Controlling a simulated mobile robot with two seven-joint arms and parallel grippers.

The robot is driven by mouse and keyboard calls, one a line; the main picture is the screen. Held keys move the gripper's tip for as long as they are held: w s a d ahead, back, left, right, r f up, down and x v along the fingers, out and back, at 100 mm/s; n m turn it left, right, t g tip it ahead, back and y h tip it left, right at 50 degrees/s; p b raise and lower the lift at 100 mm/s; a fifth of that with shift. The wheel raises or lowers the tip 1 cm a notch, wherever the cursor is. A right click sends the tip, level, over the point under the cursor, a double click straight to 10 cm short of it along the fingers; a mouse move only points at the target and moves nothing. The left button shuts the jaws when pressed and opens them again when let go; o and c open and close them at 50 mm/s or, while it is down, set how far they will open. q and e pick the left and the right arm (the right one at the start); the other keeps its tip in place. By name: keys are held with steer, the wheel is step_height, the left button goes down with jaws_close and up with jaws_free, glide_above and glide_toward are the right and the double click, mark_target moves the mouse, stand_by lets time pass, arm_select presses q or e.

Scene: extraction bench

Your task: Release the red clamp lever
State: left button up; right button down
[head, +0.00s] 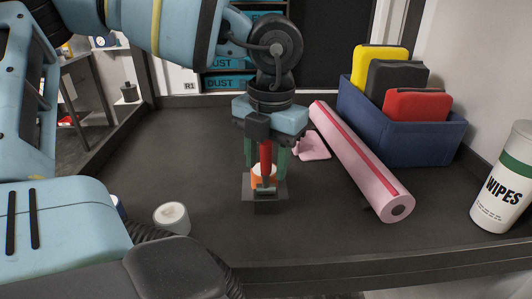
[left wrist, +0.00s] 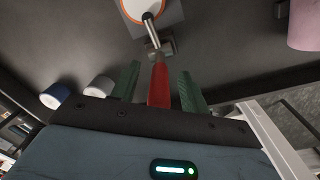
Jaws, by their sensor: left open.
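The red clamp lever (head: 266,152) stands upright over a small dark grey clamp base (head: 265,205) on the bench. An orange and white round part (head: 263,178) sits just below the lever. My left gripper (head: 266,162) comes down from above, open, with its green fingers on either side of the lever. In the left wrist view the red lever (left wrist: 159,86) lies between the two green fingers (left wrist: 158,82), with visible gaps to both. A metal rod leads from the lever towards an orange-rimmed white disc (left wrist: 140,8). My right gripper is not in view.
A blue bin (head: 400,125) holds yellow, black and red items. A wipes canister (head: 505,180) stands at the right. A white roll (head: 172,218) stands left.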

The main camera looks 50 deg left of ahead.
arm_select(q)
steer(key=shift+f, duration=0.15)
steer(key=shift+c, duration=0.5)
jaws_close()
steer(key=shift+a, duration=0.1)
